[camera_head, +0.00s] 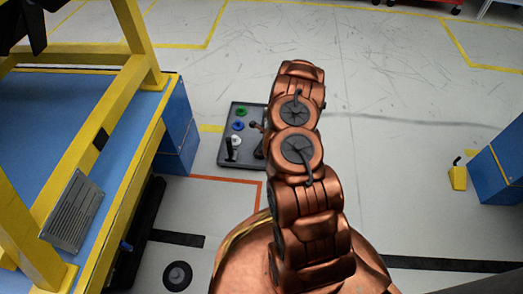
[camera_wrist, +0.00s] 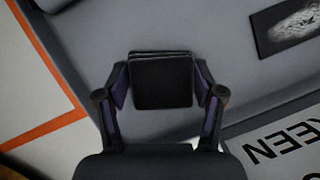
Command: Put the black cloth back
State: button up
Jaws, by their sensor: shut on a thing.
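My gripper (camera_wrist: 162,84) is in the wrist view with a finger on each side of the black cloth (camera_wrist: 162,82). The cloth is a flat, square, folded stack, and the fingers press on its left and right edges. It is over a grey surface (camera_wrist: 85,40); I cannot tell whether it touches it. My gripper and the cloth do not show there; my arm hides part of the panel.
The panel carries green (camera_head: 239,112), blue (camera_head: 238,126) and white (camera_head: 234,141) knobs and levers. A blue and yellow workbench (camera_head: 100,190) stands at left. A small yellow thing (camera_head: 457,178) and a blue block (camera_head: 495,170) are at right. The floor between is clear.

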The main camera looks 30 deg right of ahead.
jog(key=o, duration=1.1)
